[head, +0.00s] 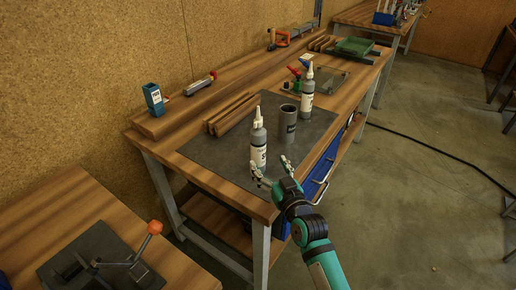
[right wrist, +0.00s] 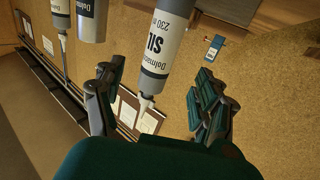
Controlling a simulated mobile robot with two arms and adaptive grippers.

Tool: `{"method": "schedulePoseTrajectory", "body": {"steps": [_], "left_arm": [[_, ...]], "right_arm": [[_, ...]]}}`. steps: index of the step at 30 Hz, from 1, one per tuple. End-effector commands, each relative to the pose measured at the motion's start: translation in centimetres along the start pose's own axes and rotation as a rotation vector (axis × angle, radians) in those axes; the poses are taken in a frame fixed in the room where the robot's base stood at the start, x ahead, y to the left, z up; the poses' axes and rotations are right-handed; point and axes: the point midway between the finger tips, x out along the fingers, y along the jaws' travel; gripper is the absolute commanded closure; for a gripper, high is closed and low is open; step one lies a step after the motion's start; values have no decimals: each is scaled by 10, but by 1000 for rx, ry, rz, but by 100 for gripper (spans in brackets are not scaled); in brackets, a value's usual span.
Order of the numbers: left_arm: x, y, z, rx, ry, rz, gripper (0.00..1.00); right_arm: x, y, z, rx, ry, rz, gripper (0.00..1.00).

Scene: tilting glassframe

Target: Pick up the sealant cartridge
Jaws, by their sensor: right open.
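Two sealant cartridges with white labels, grey bodies and pale nozzles stand upright on the dark mat (head: 205,153). The near cartridge (head: 258,150) is just beyond my right gripper (head: 273,172), and the far cartridge (head: 307,95) stands further back on the mat. My right gripper is open and empty, its fingers pointing toward the near cartridge. In the right wrist view the near cartridge (right wrist: 162,42) appears upside down, in line with the gap between the spread fingers (right wrist: 155,82). Whether the fingers touch it cannot be told. My left gripper is out of view.
A grey metal cylinder (head: 288,122) stands right of the near cartridge, close to it. Wooden strips (head: 230,112) lie along the mat's back edge. A blue box (head: 153,98) and a clamp (head: 201,84) sit on the rear ledge.

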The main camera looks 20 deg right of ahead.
Motion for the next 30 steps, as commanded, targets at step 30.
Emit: {"method": "schedulePoseTrajectory", "body": {"steps": [30], "left_arm": [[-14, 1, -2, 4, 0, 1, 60]], "right_arm": [[92, 0, 4, 0, -2, -1, 28]]}}
